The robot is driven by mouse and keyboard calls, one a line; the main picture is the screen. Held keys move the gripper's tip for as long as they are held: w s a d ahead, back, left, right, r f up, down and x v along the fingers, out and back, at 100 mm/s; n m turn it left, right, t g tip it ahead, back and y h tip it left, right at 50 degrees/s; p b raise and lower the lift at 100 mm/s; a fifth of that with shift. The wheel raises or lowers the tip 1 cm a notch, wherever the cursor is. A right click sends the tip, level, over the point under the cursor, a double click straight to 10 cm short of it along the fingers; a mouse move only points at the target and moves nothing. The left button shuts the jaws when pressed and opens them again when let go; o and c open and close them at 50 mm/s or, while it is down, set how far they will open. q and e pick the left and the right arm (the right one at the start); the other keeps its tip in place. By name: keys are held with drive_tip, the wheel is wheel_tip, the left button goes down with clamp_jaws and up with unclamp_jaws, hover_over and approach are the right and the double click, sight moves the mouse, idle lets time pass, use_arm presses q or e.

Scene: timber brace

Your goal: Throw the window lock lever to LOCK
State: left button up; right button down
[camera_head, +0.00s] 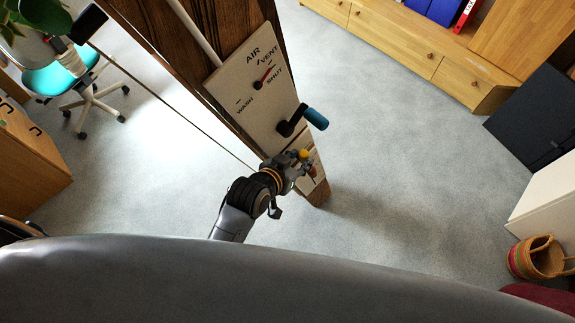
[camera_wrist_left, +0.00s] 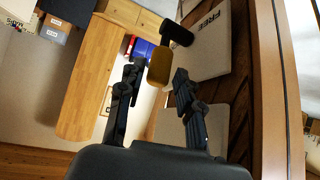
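The lock lever shows as a yellow knob (camera_head: 303,155) low on the timber post in the head view. In the left wrist view the yellow knob (camera_wrist_left: 159,67) stands at the fingertips, between the two fingers. A pale plate behind it reads FREE (camera_wrist_left: 209,20); I cannot see a LOCK mark. My left gripper (camera_head: 294,167) is at the lever, below the blue-handled crank. Its fingers also show in the wrist view (camera_wrist_left: 156,84), spread apart, with a narrow gap visible beside the knob. My right gripper is not in view.
Just above is a crank with a blue handle (camera_head: 315,118) on a pale plate (camera_head: 250,85) marked AIR, VENT, SHUT and WASH. The timber post (camera_head: 160,30) carries both. Wooden cabinets (camera_head: 420,45) and a basket (camera_head: 537,257) stand to the right. Grey floor is clear between.

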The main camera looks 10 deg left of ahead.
use_arm(q)
drive_tip(key=v, duration=0.8)
drive_tip(key=shift+s, duration=0.2)
drive_tip(key=shift+a+r, duration=0.1)
